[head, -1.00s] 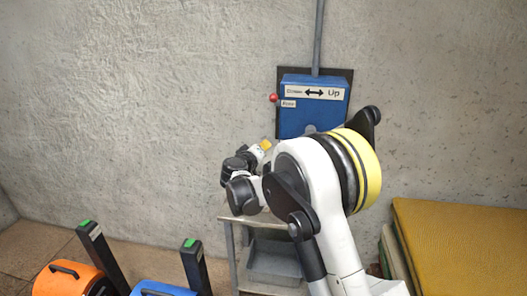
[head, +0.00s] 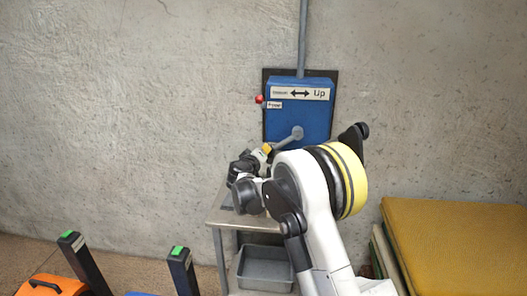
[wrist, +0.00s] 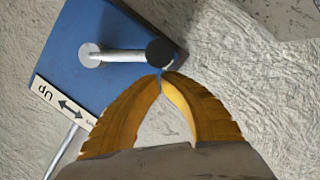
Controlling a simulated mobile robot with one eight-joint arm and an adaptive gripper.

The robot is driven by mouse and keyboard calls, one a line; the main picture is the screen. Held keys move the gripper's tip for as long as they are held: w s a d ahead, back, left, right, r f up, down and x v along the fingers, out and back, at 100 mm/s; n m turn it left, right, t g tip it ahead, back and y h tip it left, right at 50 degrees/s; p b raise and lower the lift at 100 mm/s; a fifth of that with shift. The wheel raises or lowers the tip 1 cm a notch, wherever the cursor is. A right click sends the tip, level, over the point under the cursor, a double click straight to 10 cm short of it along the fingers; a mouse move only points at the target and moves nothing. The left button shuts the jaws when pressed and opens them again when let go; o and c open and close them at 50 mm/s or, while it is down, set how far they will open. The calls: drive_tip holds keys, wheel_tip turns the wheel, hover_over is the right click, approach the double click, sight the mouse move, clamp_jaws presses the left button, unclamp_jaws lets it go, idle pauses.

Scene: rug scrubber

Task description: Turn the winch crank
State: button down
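The blue winch box (head: 285,118) hangs on the wall, with a white label showing a double arrow and "Up". Its grey crank arm (head: 284,140) points down and left from the hub in the head view. In the wrist view, the crank arm (wrist: 120,56) runs from the hub to a round black knob (wrist: 160,52). My gripper (wrist: 162,74) has its yellow fingertips almost together at the knob's lower edge. The knob is not between the fingers; whether the tips touch it is unclear. In the head view, my gripper (head: 267,149) is beside the crank's end, and the knob is hidden.
A red ball (head: 259,99) sticks out left of the box. A metal cart (head: 222,218) with a grey tray (head: 265,268) stands below. Yellow mats (head: 455,240) are at right. An orange machine (head: 58,287) and dark green-tipped posts (head: 85,262) are at lower left.

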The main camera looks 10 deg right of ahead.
drive_tip(key=shift+d+f+n+b, duration=0.15)
drive_tip(key=shift+f+n+b, duration=0.15)
drive_tip(key=shift+f, duration=0.1)
drive_tip(key=shift+s+d+f, duration=0.1)
drive_tip(key=shift+f, duration=0.15)
drive_tip(key=shift+s+d+f+n+h+b, duration=0.1)
drive_tip(key=shift+d+f+n+h+b, duration=0.15)
drive_tip(key=shift+f+n+b, duration=0.3)
drive_tip(key=shift+s+d+f+n+h+b, duration=0.15)
drive_tip(key=shift+d+f+n+b, duration=0.25)
drive_tip(key=shift+f+b, duration=0.2)
drive_tip(key=s+d+f+n+b, duration=0.1)
drive_tip(key=d+f+n+b, duration=0.2)
drive_tip(key=d, duration=0.3)
drive_tip(key=shift+s+f+n+t+h, duration=0.4)
drive_tip(key=shift+f+n, duration=0.05)
drive_tip(key=shift+f, duration=0.25)
drive_tip(key=shift+a, duration=0.15)
